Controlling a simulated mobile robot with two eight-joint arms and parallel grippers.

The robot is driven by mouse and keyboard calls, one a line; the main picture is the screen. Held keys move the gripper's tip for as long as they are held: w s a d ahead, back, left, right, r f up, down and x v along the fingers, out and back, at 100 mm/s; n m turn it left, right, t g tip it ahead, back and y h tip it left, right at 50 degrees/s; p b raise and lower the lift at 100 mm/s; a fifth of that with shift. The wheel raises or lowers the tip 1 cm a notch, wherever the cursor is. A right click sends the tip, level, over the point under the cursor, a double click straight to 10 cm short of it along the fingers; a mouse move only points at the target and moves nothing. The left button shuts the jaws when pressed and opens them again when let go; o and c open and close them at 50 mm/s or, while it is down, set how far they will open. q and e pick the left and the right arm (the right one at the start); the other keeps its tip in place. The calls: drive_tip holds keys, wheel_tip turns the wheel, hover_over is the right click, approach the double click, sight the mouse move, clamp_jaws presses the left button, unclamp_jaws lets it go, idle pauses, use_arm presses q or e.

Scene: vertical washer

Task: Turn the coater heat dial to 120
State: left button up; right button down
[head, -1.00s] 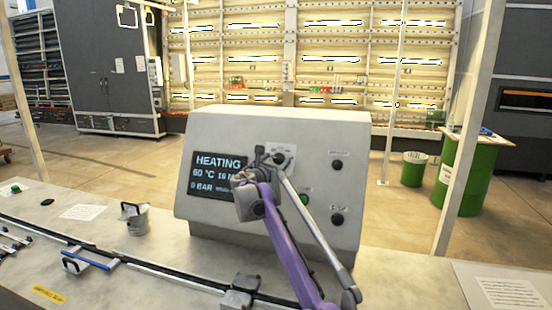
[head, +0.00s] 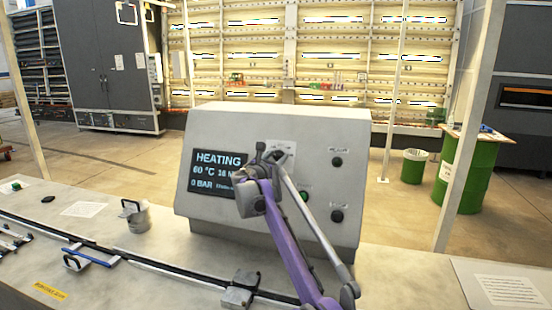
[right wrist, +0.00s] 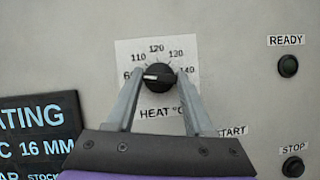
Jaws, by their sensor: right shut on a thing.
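The black heat dial (right wrist: 159,77) sits on a white scale label above the words HEAT °C on the panel. Its white mark points left, toward a number starting with 6 that is partly covered by a finger. My right gripper (head: 270,158) is at the dial, and in the right wrist view its two fingers (right wrist: 158,80) are shut on the dial's left and right sides. In the head view the gripper hides the dial. The display (head: 217,176) reads HEATING, 60 °C and 0 BAR. My left gripper is not in view.
The grey control box (head: 300,125) stands on the worktop (head: 150,245). A READY lamp (right wrist: 288,66) and a STOP button (right wrist: 293,167) are right of the dial. A paper sheet lies at right.

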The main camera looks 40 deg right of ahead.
drive_tip(key=m+p, duration=0.1)
drive_tip(key=m+g+p, duration=0.1)
drive_tip(key=m, duration=0.1)
drive_tip(key=m+g+p, duration=0.1)
drive_tip(key=shift+w+r+h, duration=0.2)
drive_tip(key=shift+r+h, duration=0.1)
drive_tip(key=shift+r, duration=0.05)
drive_tip(key=shift+f+m+g, duration=0.15)
drive_tip(key=shift+m+g, duration=0.35)
drive_tip(key=shift+m, duration=0.5)
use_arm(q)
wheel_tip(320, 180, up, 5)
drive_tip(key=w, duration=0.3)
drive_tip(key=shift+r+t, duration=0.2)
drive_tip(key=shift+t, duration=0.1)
use_arm(e)
drive_tip(key=shift+m+g, duration=0.6)
drive_tip(key=shift+m, duration=0.8)
drive_tip(key=shift+c, duration=1.4)
unclamp_jaws()
drive_tip(key=shift+f, duration=0.1)
drive_tip(key=shift+a, duration=0.1)
